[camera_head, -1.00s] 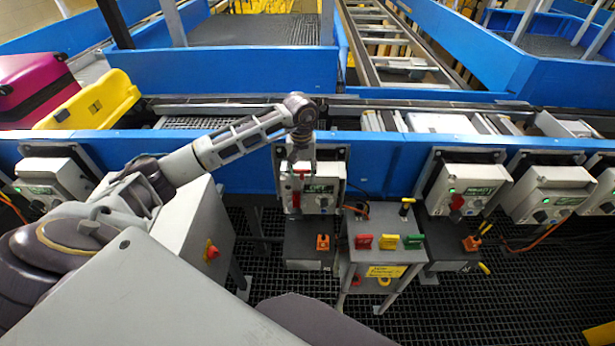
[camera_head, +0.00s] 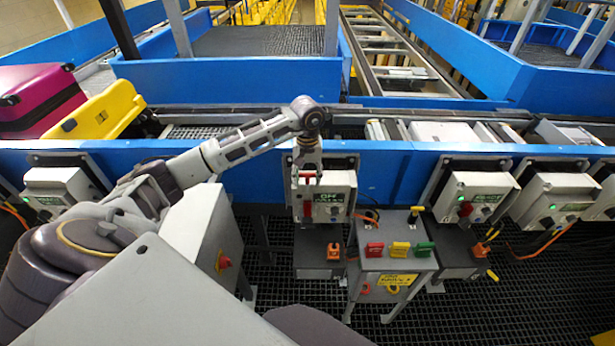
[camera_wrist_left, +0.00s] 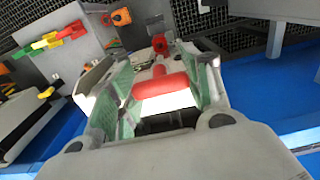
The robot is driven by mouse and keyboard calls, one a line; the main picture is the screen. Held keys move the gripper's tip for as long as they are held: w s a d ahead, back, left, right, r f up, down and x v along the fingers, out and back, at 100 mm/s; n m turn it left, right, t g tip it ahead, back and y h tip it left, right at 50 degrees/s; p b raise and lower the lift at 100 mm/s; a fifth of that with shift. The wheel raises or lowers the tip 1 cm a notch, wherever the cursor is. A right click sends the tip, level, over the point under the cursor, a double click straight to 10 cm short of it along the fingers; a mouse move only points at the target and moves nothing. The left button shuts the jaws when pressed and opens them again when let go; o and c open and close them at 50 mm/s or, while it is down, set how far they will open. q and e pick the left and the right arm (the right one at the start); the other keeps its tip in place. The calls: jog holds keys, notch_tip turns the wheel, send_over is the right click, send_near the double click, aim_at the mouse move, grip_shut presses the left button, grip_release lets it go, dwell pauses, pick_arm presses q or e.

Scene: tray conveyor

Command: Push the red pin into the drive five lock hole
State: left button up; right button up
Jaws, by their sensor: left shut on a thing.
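My left gripper (camera_head: 307,180) is in front of a grey drive box with a green sign (camera_head: 335,190) on the blue conveyor side. In the left wrist view, the gripper (camera_wrist_left: 155,95) is shut on the red pin (camera_wrist_left: 162,84), which lies crosswise between the green finger pads. A red handle (camera_head: 307,209) hangs on the box just below the gripper, and it also shows beyond the pin in the wrist view (camera_wrist_left: 160,45). The lock hole cannot be made out, and I cannot tell whether the pin touches the box. My right gripper is not in view.
A grey stand (camera_head: 392,262) with red, yellow and green blocks on top stands to the right of the box. More drive boxes (camera_head: 472,195) line the conveyor at right, and one (camera_head: 55,190) at left. An orange switch (camera_head: 334,251) sits below the box.

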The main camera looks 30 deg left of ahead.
aim_at(307, 183)
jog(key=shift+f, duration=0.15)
pick_arm(q)
jog(key=shift+f+b, duration=0.25)
jog(key=shift+b, duration=0.2)
jog(key=shift+f+b, duration=1.05)
jog(key=shift+f, duration=0.2)
jog(key=shift+f+b, duration=1.15)
jog(key=shift+f, duration=0.3)
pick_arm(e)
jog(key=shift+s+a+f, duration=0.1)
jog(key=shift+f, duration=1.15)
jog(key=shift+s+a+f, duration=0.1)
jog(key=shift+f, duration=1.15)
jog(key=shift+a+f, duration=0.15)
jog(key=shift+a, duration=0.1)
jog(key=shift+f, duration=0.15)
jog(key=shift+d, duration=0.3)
pick_arm(q)
jog(key=shift+b, duration=0.5)
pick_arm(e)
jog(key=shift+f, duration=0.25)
